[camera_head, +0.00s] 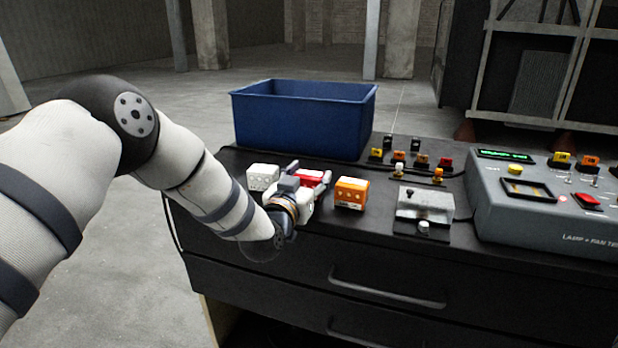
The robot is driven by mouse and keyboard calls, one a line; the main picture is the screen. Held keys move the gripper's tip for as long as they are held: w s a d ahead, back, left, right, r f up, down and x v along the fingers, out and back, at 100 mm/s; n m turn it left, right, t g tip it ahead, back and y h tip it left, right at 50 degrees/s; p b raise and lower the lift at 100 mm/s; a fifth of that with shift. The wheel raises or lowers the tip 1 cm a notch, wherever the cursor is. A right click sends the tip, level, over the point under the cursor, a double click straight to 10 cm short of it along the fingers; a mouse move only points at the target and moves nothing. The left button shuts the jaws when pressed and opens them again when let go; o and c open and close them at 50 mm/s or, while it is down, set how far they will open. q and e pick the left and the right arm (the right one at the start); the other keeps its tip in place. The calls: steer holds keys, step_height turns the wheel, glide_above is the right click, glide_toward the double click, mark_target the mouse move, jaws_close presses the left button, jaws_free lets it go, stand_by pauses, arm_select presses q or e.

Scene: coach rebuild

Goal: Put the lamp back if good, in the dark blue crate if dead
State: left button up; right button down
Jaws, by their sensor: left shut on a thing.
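The dark blue crate (305,118) stands open-topped at the back left of the black cabinet top; I cannot see its inside floor. My left gripper (309,176) is low over the front left of the top, with its fingers shut on a red block (313,178). The gripper partly hides this block, and I cannot tell whether it touches the top. A white block (262,177) is just left of the gripper and an orange block (351,193) just right. I cannot tell which thing is the lamp. My right gripper is not in view.
A grey lamp and fan tester (541,225) with a green display (506,155) fills the right side. A small grey metal box (425,205) stands at the middle front. Several small coloured pieces (421,160) stand behind it. Drawers (385,290) are below.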

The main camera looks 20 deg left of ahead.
arm_select(q)
steer(key=shift+f, duration=0.25)
steer(key=o, duration=0.9)
steer(key=shift+o, duration=0.2)
steer(key=shift+r, duration=0.1)
